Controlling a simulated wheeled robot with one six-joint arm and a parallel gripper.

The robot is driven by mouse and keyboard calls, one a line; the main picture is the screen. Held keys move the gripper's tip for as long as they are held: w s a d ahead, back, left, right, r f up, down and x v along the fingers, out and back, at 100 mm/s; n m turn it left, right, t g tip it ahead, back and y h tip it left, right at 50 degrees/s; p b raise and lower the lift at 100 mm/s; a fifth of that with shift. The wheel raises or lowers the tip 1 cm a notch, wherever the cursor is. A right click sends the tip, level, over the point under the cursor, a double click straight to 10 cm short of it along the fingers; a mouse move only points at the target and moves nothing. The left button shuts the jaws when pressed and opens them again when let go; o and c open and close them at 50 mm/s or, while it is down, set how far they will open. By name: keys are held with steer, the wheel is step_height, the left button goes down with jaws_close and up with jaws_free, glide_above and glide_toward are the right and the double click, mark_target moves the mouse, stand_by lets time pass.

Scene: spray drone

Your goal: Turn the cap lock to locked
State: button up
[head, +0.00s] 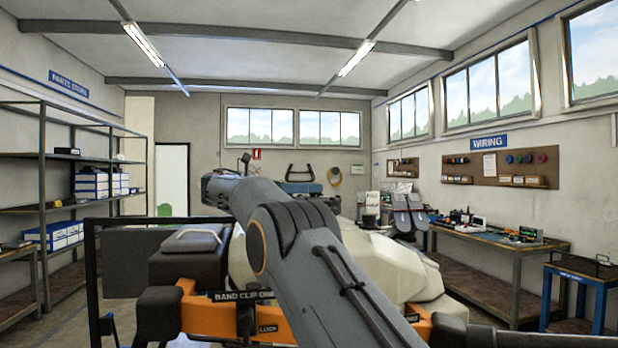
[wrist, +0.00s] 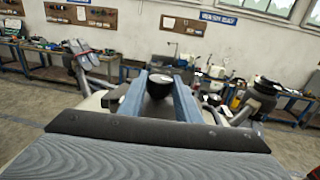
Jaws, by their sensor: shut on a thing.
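In the wrist view my gripper (wrist: 163,84) reaches forward with two blue fingers, shut on a dark part between them. A round black cap (wrist: 159,77) shows between the fingertips; I take the gripped part to be the cap lock, but its locked or unlocked position cannot be read. A grey ribbed housing with a dark screwed edge fills the lower part of that view. In the head view my arm crosses the pale drone body (head: 390,262) and hides much of it. The gripper's contact is not clear there.
A dark battery-like block (head: 187,257) and an orange clip frame (head: 208,318) lie in front. Folded drone arms (head: 409,215) stand at the right. A workbench (head: 500,238) runs along the right wall, shelves (head: 45,185) along the left.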

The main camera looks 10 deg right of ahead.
steer(key=shift+f+p, duration=0.15)
steer(key=shift+p, duration=0.35)
steer(key=o, duration=1.1)
steer(key=shift+c, duration=0.2)
steer(key=n+t+b, duration=0.1)
steer(key=t+b, duration=0.1)
steer(key=b, duration=0.5)
steer(key=n+t+y+b, duration=0.1)
steer(key=t+b, duration=0.1)
steer(key=b, duration=0.5)
steer(key=shift+s+d+n+b, duration=0.1)
steer(key=shift+s+n+b, duration=0.1)
steer(key=shift+n+b, duration=0.2)
steer(key=n+t+b, duration=0.1)
steer(key=b, duration=0.3)
steer(key=n+t+y+b, duration=0.1)
steer(key=t+b, duration=0.1)
steer(key=b, duration=0.2)
steer(key=n+t+y+b, duration=0.1)
steer(key=b, duration=0.2)
steer(key=shift+s+d+t+b, duration=0.15)
steer(key=shift+s+t+b, duration=0.1)
steer(key=shift+t+b, duration=0.15)
steer(key=n+t+y+b, duration=0.2)
steer(key=b, duration=0.3)
steer(key=shift+s+d, duration=0.15)
